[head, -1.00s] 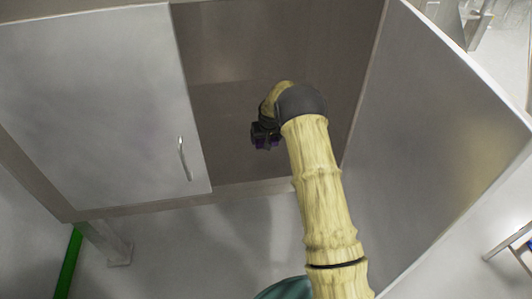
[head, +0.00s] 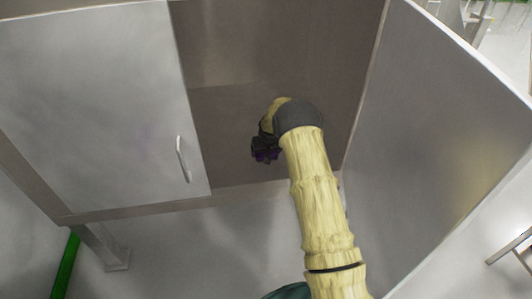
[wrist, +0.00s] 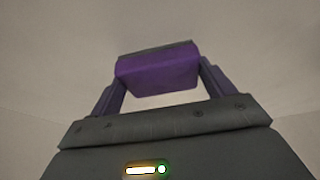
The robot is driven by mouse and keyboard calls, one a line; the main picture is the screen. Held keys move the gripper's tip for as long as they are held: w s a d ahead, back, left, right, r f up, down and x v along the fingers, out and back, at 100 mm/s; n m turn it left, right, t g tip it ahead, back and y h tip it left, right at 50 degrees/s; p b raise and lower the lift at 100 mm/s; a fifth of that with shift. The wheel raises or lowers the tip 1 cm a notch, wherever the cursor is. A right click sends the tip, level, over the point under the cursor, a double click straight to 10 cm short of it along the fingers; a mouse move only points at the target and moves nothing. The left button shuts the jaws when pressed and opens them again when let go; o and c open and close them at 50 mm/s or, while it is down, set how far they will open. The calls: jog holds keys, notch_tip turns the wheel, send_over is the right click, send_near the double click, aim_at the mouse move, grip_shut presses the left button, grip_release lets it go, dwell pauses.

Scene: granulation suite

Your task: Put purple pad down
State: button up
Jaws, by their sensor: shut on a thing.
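The purple pad (wrist: 158,72) is held between the two fingers of my gripper (wrist: 158,85) in the wrist view. It has a dark grey upper edge. My gripper is shut on it. The pad cannot be told apart from the purple fingers there. Whether the pad touches the cabinet floor cannot be told.
The cabinet's left door (head: 95,110) is closed, with a silver handle (head: 182,158). The right door (head: 440,130) stands wide open beside my arm. The visible cabinet floor around my gripper looks clear. A green pipe (head: 66,265) stands at the lower left.

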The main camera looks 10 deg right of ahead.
jog(key=shift+f, duration=0.15)
jog(key=o, duration=1.2)
jog(key=shift+s+r, duration=0.1)
jog(key=shift+r, duration=0.5)
jog(key=p+v, duration=0.3)
jog(key=v, duration=0.8)
jog(key=shift+s+r, duration=0.1)
jog(key=shift+s, duration=0.05)
